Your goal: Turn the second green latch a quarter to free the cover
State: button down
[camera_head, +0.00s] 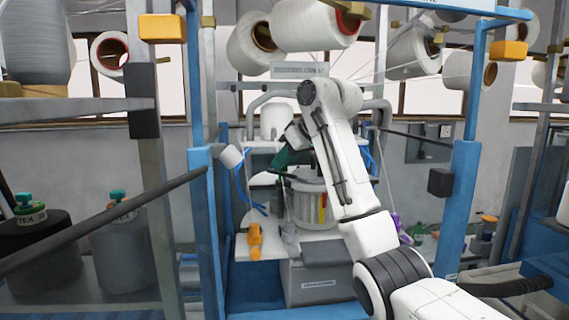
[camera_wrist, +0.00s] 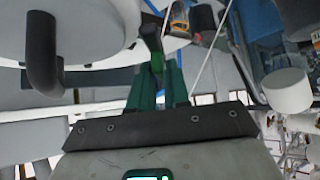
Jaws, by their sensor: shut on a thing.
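My gripper (camera_wrist: 157,72) shows in the wrist view with two green fingers shut on a small dark green piece (camera_wrist: 152,38), which looks like a green latch. I cannot tell which latch it is or how far it is turned. A round white cover-like part (camera_wrist: 95,18) with a dark curved handle (camera_wrist: 42,55) is at the upper left of that view, beside the held piece. In the head view my gripper (camera_head: 284,160) is a dark green shape over the knitting machine, left of my white arm. The latch cannot be made out there.
The round knitting cylinder (camera_head: 312,203) stands below my wrist, inside a blue frame (camera_head: 207,220) with posts on both sides. Large yarn cones (camera_head: 315,24) hang above. An orange clamp-like object (camera_head: 254,240) is on the machine's front left. A dark bar (camera_head: 105,220) crosses at left.

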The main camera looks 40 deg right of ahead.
jog(key=m+h, duration=0.2)
jog(key=m, duration=0.1)
jog(key=m+h, duration=0.1)
jog(key=shift+a+m+p, duration=0.25)
jog(key=shift+m+p, duration=0.05)
jog(key=shift+p, duration=0.05)
jog(key=shift+a+m+g+h+p, duration=0.15)
jog(key=shift+m+g+h, duration=0.25)
jog(key=shift+m+h, duration=0.45)
jog(key=shift+m+g+h+p, duration=0.2)
jog(key=shift+m+g+h, duration=0.2)
jog(key=shift+m+h, duration=0.4)
jog(key=shift+m, duration=0.25)
jog(key=c, duration=1.2)
grip_release()
jog(key=shift+v, duration=5.35)
